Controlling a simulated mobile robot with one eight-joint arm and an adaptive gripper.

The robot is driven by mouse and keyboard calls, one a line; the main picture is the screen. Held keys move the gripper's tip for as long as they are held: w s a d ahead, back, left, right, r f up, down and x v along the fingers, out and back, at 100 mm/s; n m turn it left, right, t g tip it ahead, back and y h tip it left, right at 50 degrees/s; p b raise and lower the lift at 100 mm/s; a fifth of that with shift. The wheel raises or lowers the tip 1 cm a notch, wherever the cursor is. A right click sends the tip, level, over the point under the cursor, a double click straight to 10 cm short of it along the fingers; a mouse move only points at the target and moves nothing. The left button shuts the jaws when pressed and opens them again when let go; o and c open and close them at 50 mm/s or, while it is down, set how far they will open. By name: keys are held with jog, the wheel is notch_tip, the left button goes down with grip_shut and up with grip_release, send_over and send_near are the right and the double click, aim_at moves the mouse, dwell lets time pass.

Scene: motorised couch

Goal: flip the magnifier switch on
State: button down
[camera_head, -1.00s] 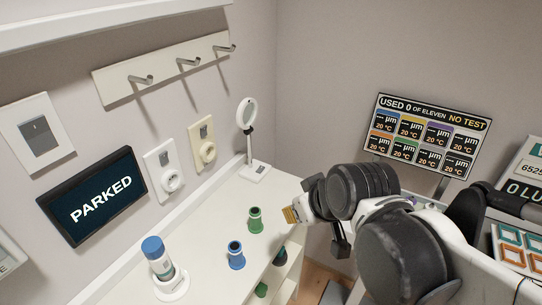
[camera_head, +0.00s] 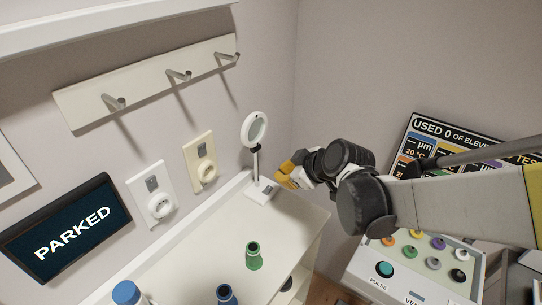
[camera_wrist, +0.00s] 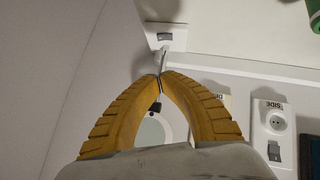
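The magnifier (camera_head: 255,130) is a white ring lens on a thin post, with a white base (camera_head: 262,192) at the far end of the white counter. A small grey switch (camera_wrist: 165,37) shows on the base in the wrist view; its setting is too small to tell. My gripper (camera_head: 281,175) has yellow fingers and is just right of the magnifier, above counter height. In the wrist view the fingertips (camera_wrist: 160,77) meet, with nothing seen held between them. The post passes behind the tips, and the fingers partly hide the ring (camera_wrist: 153,130).
Two wall sockets (camera_head: 152,194) (camera_head: 200,160) with grey switches are left of the magnifier. A green bottle-like holder (camera_head: 254,256) and a blue one (camera_head: 227,296) stand on the counter. Hooks (camera_head: 178,76) are above. A button panel (camera_head: 420,270) is at the lower right.

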jog(key=b, duration=0.4)
send_near(265, 184)
jog(key=w+a, duration=0.2)
jog(key=a, duration=0.1)
jog(key=shift+w+a+r, duration=0.1)
jog(key=shift+w+r, duration=0.15)
jog(key=shift+r, duration=0.1)
jog(key=shift+w+f+b, duration=0.2)
jog(key=shift+f+b, duration=0.05)
jog(key=shift+f, duration=0.35)
jog(key=shift+w+f+b, duration=0.25)
jog(key=shift+f, duration=0.4)
jog(key=shift+w+d+f+b, duration=0.2)
jog(key=shift+d+f+b, duration=0.15)
jog(key=shift+f, duration=0.35)
jog(key=shift+w+d+f+m+g+y, duration=0.25)
jog(key=shift+w+f+m+g+y, duration=0.1)
jog(key=shift+f+m+g+y, duration=0.3)
jog(key=shift+s+a+r+n+h, duration=0.1)
jog(key=shift+r+n+h, duration=0.05)
jog(key=shift+n+h, duration=0.1)
jog(key=shift+s+a+r, duration=0.25)
jog(key=shift+s+a, duration=0.2)
jog(key=shift+s, duration=0.15)
